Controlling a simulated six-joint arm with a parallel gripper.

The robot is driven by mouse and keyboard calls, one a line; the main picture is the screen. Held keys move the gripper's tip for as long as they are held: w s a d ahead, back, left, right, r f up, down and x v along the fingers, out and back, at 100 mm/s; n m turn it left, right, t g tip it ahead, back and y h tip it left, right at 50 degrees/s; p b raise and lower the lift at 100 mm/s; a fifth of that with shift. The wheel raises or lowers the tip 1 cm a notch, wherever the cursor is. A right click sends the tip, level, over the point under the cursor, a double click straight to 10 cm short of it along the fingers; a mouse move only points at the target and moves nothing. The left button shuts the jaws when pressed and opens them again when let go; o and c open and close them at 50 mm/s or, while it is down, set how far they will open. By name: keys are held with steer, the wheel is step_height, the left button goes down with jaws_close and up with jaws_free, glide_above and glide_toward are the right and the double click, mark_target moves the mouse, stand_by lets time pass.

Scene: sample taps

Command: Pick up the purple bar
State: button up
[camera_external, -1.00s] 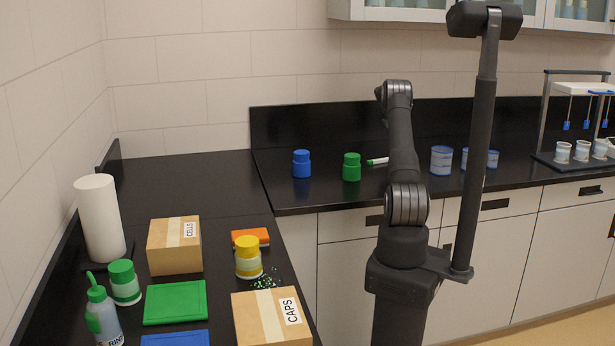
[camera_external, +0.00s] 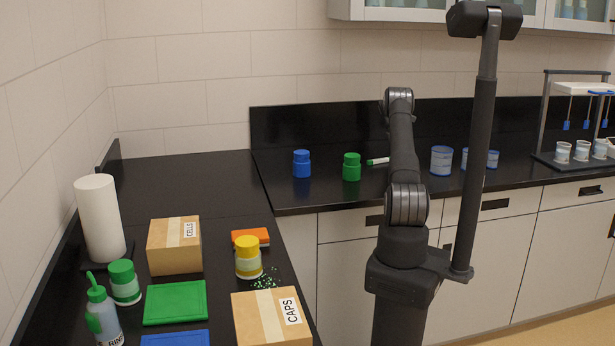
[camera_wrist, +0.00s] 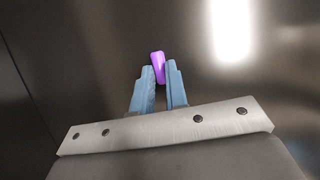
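The purple bar (camera_wrist: 158,64) shows in the wrist view, just at the fingertips of my gripper (camera_wrist: 161,72). Its near end lies between the two blue-grey fingers, and its far end reaches past their tips. The fingers stand apart by about the width of the bar. I cannot tell whether they touch it or whether the bar lies on the dark surface beneath. In the external view the bar and my gripper are hidden behind my own arm.
Blue-rimmed cups (camera_external: 441,160) are right of my arm. Boxes and bottles crowd the left counter. The wrist view shows bare dark surface around the bar.

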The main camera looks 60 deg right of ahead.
jaws_close()
